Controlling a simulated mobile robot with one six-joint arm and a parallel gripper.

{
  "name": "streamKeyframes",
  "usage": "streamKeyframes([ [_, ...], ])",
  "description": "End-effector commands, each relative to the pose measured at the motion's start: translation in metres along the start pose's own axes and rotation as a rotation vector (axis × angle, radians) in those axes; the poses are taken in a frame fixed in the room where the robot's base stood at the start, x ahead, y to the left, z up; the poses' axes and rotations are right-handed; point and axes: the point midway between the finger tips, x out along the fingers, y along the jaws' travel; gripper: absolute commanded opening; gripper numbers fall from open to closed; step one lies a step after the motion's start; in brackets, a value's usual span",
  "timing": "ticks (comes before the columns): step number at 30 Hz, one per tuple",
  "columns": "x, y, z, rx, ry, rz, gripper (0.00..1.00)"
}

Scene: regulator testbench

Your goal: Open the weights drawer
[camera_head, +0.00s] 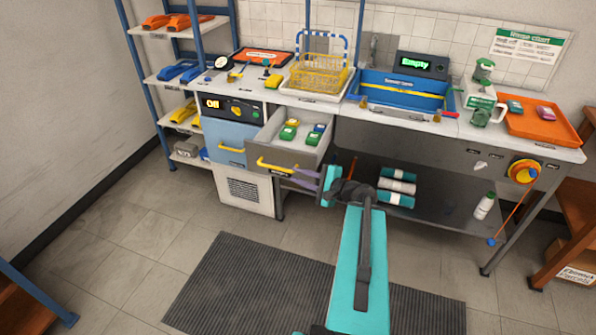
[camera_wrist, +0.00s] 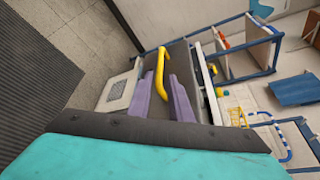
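The weights drawer (camera_head: 284,150) is pulled out below the bench in the head view. Its yellow handle (camera_head: 275,166) is on the front, and several green, blue and yellow weights (camera_head: 290,130) lie inside. My gripper (camera_head: 292,176) is at the right end of the handle. Its two purple fingers look apart, with a gap between them. In the wrist view, the yellow handle (camera_wrist: 158,75) shows right by the fingertips of my gripper (camera_wrist: 165,82). Whether the fingers touch the handle is unclear.
A blue-fronted unit (camera_head: 230,140) reading "Off" stands left of the drawer. A lower shelf (camera_head: 430,205) with rolled towels and a bottle is to the right. A dark ribbed mat (camera_head: 235,285) lies on the floor, with clear floor around its left side.

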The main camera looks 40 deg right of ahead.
Motion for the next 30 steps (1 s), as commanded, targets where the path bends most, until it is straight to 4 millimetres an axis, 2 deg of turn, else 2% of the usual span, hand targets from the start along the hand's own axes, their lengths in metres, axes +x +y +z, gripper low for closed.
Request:
streamKeyframes([
  [12,-0.025,-0.002,0.000,0.001,0.003,-0.002,0.18],
  [30,-0.029,-0.001,-0.002,0.000,0.004,-0.002,0.18],
])
